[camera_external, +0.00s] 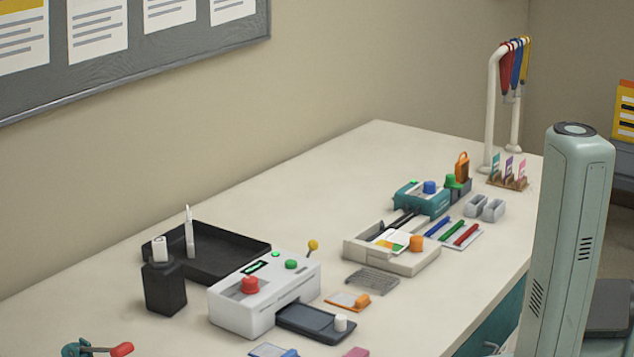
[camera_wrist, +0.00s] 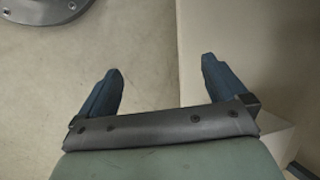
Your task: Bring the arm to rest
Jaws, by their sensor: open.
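My gripper (camera_wrist: 161,66) shows in the wrist view with its two dark blue fingers wide apart. Nothing is between them. Below the fingers is a pale, plain floor-like surface (camera_wrist: 140,35), and no desk object is near the fingertips. In the external view my gripper does not show. A tall pale green part of my arm stands upright at the right of that view, in front of the desk's right end.
The cream desk (camera_external: 330,165) holds a white laminator (camera_external: 265,295), a black tray (camera_external: 225,255), a teal machine (camera_external: 420,198), a cream tray unit (camera_external: 405,262) and a lanyard stand (camera_external: 493,110). A pale upright surface (camera_wrist: 240,50) is at the wrist view's right.

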